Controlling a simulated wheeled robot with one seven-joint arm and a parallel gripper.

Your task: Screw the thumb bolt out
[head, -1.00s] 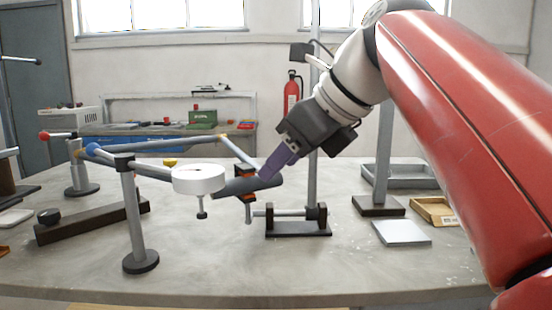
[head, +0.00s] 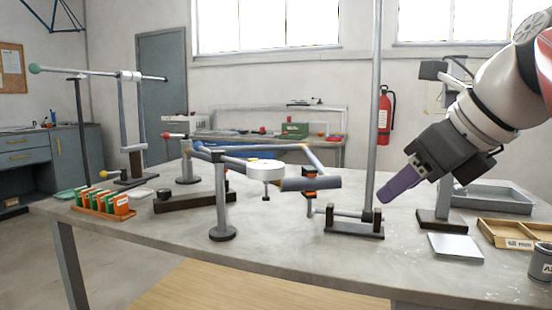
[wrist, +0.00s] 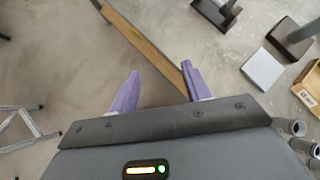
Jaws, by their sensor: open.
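A bolt with a small dark knob (head: 266,197) hangs below the white drum (head: 266,171) of the frame; it looks like the thumb bolt, though its thread is hidden. A dark grey cylinder (head: 312,184) sticks out right of the drum. An orange and black clamp (head: 309,171) sits behind the cylinder, with a rod below it. My gripper (head: 384,199), with purple fingers, points down-left, to the right of the cylinder and apart from it. The wrist view shows the two fingers (wrist: 160,70) spread with nothing between them. The bolt does not show there.
A thin upright post (head: 375,110) on a black-based stand (head: 354,231) is close to my gripper's left. A light plate (head: 456,248), a wooden box (head: 512,235) and a grey tray (head: 493,198) lie to the right. The front middle of the table is clear.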

